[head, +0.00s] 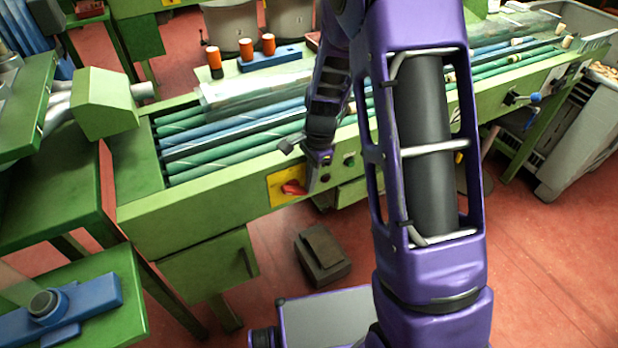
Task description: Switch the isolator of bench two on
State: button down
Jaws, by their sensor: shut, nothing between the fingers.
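The isolator is a red rotary handle (293,188) on a yellow plate (276,194) on the front face of the green bench (190,222). The handle looks turned sideways, but its exact angle is too small to tell. My gripper (312,183) is at the end of my purple arm, just right of the red handle and close to the plate. It is shut and empty. Whether it touches the handle cannot be told. The gripper and wrist cover part of the bench front beside the plate. No bench number is readable.
Push buttons (349,159) sit right of my gripper on the bench front. Green and blue rollers run along the bench top. A blue-knobbed lever (535,97) projects at right. A dark block (322,255) lies on the red floor.

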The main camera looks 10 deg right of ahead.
jog(key=shift+w+d+f, duration=0.1)
jog(key=shift+d+f, duration=0.05)
jog(key=shift+f, duration=0.25)
jog(key=shift+r, duration=0.1)
dwell(0.7)
jog(key=shift+s+a+r+p, duration=0.15)
jog(key=shift+a+p, duration=0.15)
jog(key=shift+a, duration=0.05)
jog(key=shift+s+a+r+p, duration=0.1)
jog(key=shift+a+p, duration=0.15)
jog(key=shift+a, duration=0.1)
jog(key=shift+w+d+r+p, duration=0.1)
jog(key=shift+d+r+p, duration=0.2)
jog(key=shift+d+r, duration=0.05)
jog(key=w+d+r, duration=0.1)
jog(key=d+r, duration=0.1)
jog(key=d, duration=0.1)
jog(key=w+d+r+p, duration=0.1)
jog(key=d+r, duration=0.1)
jog(key=d, duration=0.1)
jog(key=w+d+r+p, duration=0.1)
jog(key=d+r, duration=0.2)
jog(key=d, duration=0.1)
jog(key=shift+w, duration=0.15)
jog(key=shift+d+r, duration=0.1)
jog(key=shift+d, duration=0.1)
